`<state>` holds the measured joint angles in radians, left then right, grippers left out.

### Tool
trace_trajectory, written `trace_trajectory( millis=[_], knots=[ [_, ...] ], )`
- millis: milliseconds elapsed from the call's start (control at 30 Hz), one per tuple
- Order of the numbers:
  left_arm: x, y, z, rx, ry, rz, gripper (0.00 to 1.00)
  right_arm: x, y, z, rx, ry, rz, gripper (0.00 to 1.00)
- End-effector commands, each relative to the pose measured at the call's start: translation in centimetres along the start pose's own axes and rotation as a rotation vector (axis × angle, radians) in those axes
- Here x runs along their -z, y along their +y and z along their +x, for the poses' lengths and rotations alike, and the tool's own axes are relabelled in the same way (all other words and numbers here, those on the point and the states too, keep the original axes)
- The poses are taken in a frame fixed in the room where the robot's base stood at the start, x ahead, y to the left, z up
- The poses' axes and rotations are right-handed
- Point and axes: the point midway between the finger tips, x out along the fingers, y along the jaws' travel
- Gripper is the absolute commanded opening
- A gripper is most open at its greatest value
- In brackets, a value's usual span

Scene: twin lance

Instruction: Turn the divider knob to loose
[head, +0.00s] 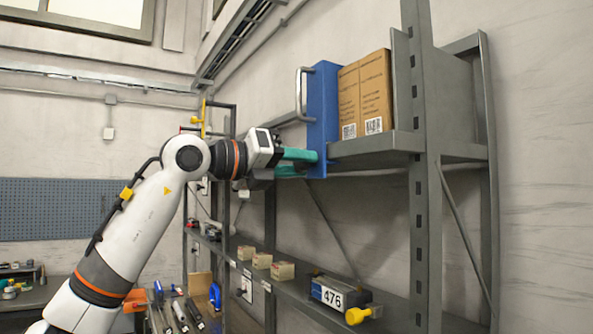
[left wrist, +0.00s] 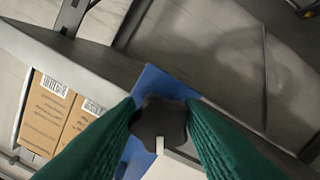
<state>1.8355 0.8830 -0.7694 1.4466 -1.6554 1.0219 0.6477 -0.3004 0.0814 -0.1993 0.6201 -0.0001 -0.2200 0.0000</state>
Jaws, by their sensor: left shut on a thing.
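The divider is an upright blue panel (head: 322,110) with a silver handle (head: 299,95) at the end of the upper shelf, and it also shows in the left wrist view (left wrist: 150,85). Its knob (left wrist: 160,122) is dark and lobed with a pale pointer mark towards the bottom of the picture. My left gripper (head: 312,163) has green fingers and is shut on the knob, one finger on each side. In the head view the knob is hidden by the fingers. My right gripper is not in view.
Brown cartons (head: 366,92) stand on the upper shelf (head: 380,146) right beside the divider. On the lower shelf are small boxes (head: 262,261) and a unit marked 476 (head: 335,295) with a yellow knob. A grey rack post (head: 424,200) rises at the right.

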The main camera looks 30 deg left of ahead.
Motion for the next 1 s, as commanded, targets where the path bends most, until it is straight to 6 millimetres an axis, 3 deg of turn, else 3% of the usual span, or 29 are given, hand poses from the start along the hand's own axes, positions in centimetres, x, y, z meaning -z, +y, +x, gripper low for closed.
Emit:
trace_trajectory(
  millis=[1000],
  knots=[
    [0.0, 0.2, 0.0, -0.002, 0.000, -0.963, 0.12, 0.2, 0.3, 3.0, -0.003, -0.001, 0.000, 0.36]
  ],
)
